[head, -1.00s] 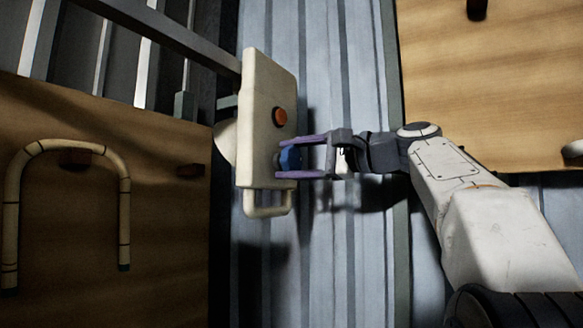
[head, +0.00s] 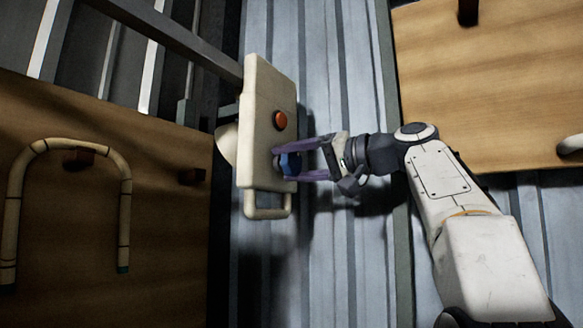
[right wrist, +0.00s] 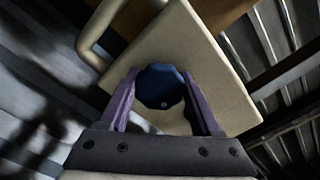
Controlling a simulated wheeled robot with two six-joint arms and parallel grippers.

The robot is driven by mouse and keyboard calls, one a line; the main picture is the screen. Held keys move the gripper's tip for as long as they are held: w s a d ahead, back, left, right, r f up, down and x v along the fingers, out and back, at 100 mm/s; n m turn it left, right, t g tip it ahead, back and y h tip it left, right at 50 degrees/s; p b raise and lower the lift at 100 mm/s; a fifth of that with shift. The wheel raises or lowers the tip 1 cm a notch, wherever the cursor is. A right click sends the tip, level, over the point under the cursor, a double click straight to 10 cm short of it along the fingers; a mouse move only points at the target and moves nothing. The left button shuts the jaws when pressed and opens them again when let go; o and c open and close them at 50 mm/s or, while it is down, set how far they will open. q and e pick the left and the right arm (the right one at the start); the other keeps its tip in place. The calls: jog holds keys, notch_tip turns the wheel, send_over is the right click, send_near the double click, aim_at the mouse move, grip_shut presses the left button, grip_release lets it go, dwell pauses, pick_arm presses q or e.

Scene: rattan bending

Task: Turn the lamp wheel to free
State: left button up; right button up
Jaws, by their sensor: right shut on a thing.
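The lamp wheel is a blue faceted knob (head: 289,163) on the front face of a cream panel (head: 262,100), below an orange-red button (head: 279,120). My right gripper (head: 300,162) comes from the right, its two purple fingers shut on the blue wheel from opposite sides. In the right wrist view the blue wheel (right wrist: 160,87) sits between the two fingers (right wrist: 162,103), with a small pale dot near its lower edge. The panel looks tilted in that view. My left gripper is not in view.
A cream handle bar (head: 266,211) hangs under the panel. A wooden board (head: 100,230) with a bent rattan piece (head: 124,215) stands at the left. Another wooden board (head: 490,80) is at the upper right. A grey metal beam (head: 165,32) meets the panel's top.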

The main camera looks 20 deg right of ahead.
jog(key=n, duration=0.4)
jog(key=shift+w+d+f+n+b, duration=0.1)
jog(key=shift+f+n+b, duration=0.1)
jog(key=shift+n+b, duration=0.2)
dwell(0.4)
jog(key=o, duration=1.4)
jog(key=shift+r, duration=0.1)
jog(key=b+v, duration=0.1)
jog(key=v, duration=0.9)
jog(key=shift+d, duration=0.2)
